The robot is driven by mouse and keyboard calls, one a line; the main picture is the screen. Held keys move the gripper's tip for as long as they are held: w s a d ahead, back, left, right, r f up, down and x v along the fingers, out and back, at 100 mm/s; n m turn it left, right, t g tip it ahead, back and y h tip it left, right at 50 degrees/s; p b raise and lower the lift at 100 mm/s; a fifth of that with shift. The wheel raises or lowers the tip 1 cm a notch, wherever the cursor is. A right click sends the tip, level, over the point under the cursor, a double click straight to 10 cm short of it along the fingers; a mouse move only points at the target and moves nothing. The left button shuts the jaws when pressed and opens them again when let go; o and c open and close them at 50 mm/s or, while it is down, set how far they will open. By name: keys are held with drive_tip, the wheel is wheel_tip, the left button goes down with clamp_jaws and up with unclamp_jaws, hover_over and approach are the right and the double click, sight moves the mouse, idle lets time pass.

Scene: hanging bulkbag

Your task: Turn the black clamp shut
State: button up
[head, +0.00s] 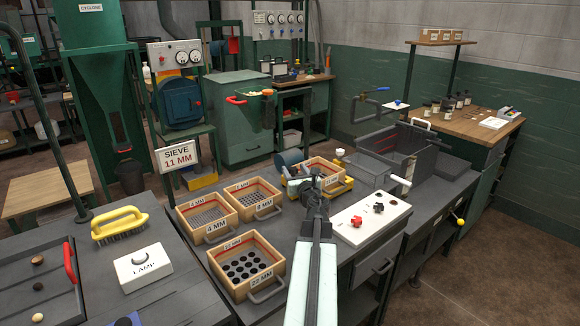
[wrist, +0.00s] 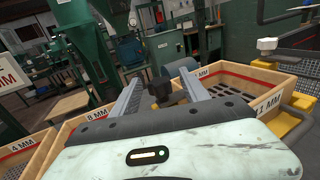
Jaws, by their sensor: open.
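The black clamp (wrist: 160,88) shows in the wrist view as a dark faceted knob, close beside the wooden 11 MM sieve box (wrist: 262,78). My gripper (wrist: 159,77) is open, with one grey finger to each side of the knob in this view. I cannot tell whether either finger touches it. In the head view my gripper (head: 316,182) is over the near side of the 11 MM sieve (head: 322,163), which sits on a yellow base (head: 346,188). The clamp is not clearly visible there, apparently behind my gripper.
Open sieve boxes marked 4 MM (head: 204,239) and 22 MM (head: 236,291) stand left of my arm. A yellow brush (head: 120,225) lies far left.

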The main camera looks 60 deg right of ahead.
sight(292, 167)
drive_tip(key=x, duration=0.4)
drive_tip(key=shift+w+d, duration=0.15)
drive_tip(key=shift+w, duration=0.05)
clamp_jaws()
drive_tip(key=shift+n+t+y, duration=0.4)
drive_tip(key=shift+y, duration=0.1)
unclamp_jaws()
drive_tip(key=shift+a, duration=0.2)
drive_tip(key=v, duration=0.7)
drive_tip(key=shift+s+a, duration=0.15)
drive_tip(key=shift+s, duration=0.25)
